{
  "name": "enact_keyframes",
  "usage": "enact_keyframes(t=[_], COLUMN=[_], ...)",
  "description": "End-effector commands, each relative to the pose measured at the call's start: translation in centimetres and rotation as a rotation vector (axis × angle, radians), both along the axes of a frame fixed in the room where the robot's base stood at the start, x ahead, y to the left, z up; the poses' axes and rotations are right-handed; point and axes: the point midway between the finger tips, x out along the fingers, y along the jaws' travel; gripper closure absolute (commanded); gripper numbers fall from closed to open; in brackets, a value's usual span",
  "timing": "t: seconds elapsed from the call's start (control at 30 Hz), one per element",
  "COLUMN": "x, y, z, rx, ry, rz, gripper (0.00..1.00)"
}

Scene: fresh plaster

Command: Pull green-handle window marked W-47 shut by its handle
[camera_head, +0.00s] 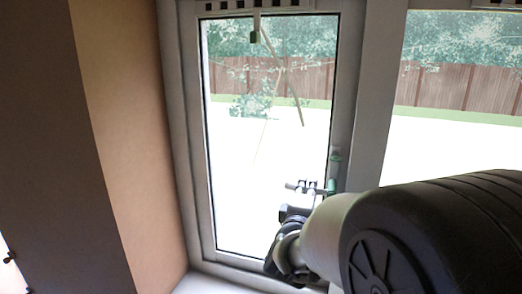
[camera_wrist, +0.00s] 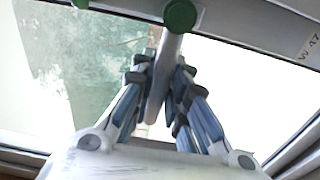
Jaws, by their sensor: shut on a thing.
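The window (camera_head: 203,150) is a tall pane in a light grey sash at the centre of the head view. Its label W-47 (camera_wrist: 309,48) shows on the sash in the wrist view. The handle has a green round base (camera_wrist: 180,14) and a grey lever (camera_wrist: 161,85); its green part (camera_head: 332,187) is on the sash's right side in the head view. My gripper (camera_wrist: 160,76) is shut on the lever, one finger on each side. In the head view my gripper (camera_head: 308,187) is partly hidden by my arm. I cannot tell whether a gap stands between sash and frame.
A grey strip with a green end (camera_head: 253,38) hangs at the top of the pane. A second pane (camera_head: 455,120) lies to the right behind a post (camera_head: 375,100). A tan wall (camera_head: 130,130) and a dark panel (camera_head: 50,150) stand at left. A sill (camera_head: 205,284) runs below.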

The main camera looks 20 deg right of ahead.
Motion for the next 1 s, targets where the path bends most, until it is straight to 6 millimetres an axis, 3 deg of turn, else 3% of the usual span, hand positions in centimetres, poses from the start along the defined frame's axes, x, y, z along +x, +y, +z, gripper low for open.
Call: enact_keyframes(t=[0.67, 0.7, 1.0], x=[-1.1, -1.1, -1.1], y=[1.6, 1.6, 1.5], z=[0.1, 0.1, 0.0], rx=[0.002, 0.001, 0.002], ry=[-0.001, -0.002, -0.002], rz=[-0.043, -0.044, -0.046], gripper=[1.00, 0.84, 0.64])
